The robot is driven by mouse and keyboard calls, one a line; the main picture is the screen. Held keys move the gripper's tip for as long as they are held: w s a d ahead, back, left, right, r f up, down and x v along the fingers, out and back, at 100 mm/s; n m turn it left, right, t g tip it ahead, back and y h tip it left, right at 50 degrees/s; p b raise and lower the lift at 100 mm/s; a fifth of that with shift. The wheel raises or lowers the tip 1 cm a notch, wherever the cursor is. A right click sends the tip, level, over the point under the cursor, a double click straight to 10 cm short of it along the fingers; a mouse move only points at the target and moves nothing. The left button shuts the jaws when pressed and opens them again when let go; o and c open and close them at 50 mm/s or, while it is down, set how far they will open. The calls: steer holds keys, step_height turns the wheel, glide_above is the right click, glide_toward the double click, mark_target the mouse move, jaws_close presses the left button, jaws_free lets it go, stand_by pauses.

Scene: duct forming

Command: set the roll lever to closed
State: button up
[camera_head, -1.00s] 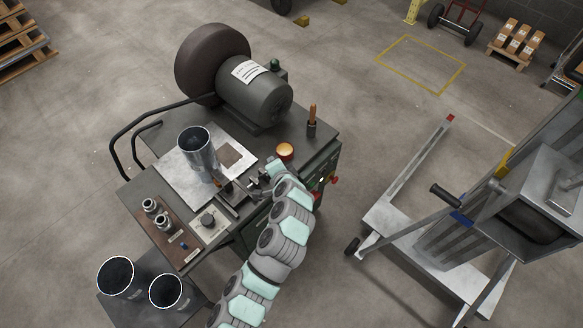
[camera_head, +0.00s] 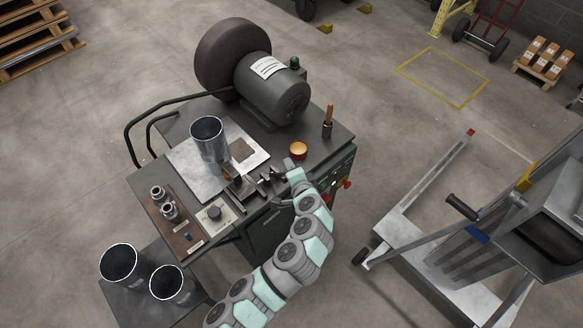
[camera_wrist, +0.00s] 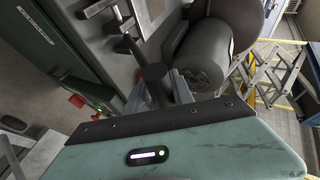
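A dark lever with a rounded end (camera_wrist: 153,71) stands up from the bench machine in the wrist view; I take it for the roll lever. My gripper (camera_wrist: 160,92) has its two grey fingers apart, one on each side of the lever's dark shaft. I cannot tell whether either finger touches it. In the head view my gripper (camera_head: 286,174) is at the bench's front edge, by the small forming rolls (camera_head: 250,183). The lever is too small and partly covered there to read its setting.
A metal duct cylinder (camera_head: 208,140) stands on a plate on the bench. A motor (camera_head: 272,88), an orange dish (camera_head: 298,150) and an upright tool (camera_head: 328,121) are behind. Red knobs (camera_head: 347,184) are on the front panel. A wheeled lift stand (camera_head: 440,235) is at right.

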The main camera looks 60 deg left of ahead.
steer(key=o, duration=0.3)
steer(key=shift+r, duration=0.1)
steer(key=v, duration=1)
steer(key=shift+d, duration=0.35)
steer(key=shift+r, duration=0.15)
